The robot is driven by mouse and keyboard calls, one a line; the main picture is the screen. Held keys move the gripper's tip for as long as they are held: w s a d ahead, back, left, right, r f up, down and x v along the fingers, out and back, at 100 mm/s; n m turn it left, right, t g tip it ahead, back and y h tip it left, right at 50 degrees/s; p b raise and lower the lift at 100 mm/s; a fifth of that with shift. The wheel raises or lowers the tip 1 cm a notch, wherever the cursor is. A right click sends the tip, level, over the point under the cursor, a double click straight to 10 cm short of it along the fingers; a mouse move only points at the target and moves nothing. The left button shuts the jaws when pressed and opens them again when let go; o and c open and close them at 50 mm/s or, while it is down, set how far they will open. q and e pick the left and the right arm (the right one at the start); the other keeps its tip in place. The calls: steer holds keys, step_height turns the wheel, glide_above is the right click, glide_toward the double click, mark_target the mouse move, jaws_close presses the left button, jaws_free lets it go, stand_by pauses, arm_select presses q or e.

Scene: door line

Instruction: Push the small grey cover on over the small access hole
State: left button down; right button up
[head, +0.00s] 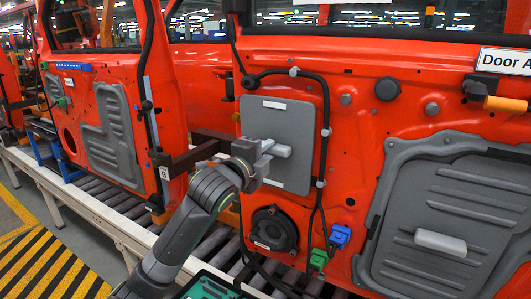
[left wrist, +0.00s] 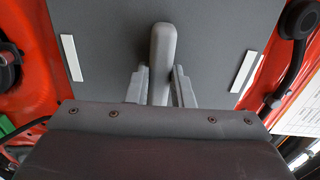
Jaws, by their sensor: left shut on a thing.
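The small grey cover (head: 303,120) is a flat upright plate in front of the red door panel, left of the large grey panel. It also fills the upper middle of the left wrist view (left wrist: 105,50). My left gripper (head: 266,152) is shut on the bar handle at the middle of the cover. In the left wrist view the fingers (left wrist: 160,90) stand on either side of this light grey handle (left wrist: 163,50). The small access hole is not visible; the cover hides the area behind it. Whether the cover touches the door cannot be told. My right gripper is not in view.
A black cable (head: 327,95) runs around the cover's top and right side. Below are a round black speaker (head: 273,231), a blue connector (head: 340,236) and a green connector (head: 318,259). A large grey panel (head: 460,215) is at right. Another red door (head: 105,100) stands at left.

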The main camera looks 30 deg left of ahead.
arm_select(q)
steer(key=c, duration=1.2)
jaws_free()
steer(key=shift+s, duration=0.1)
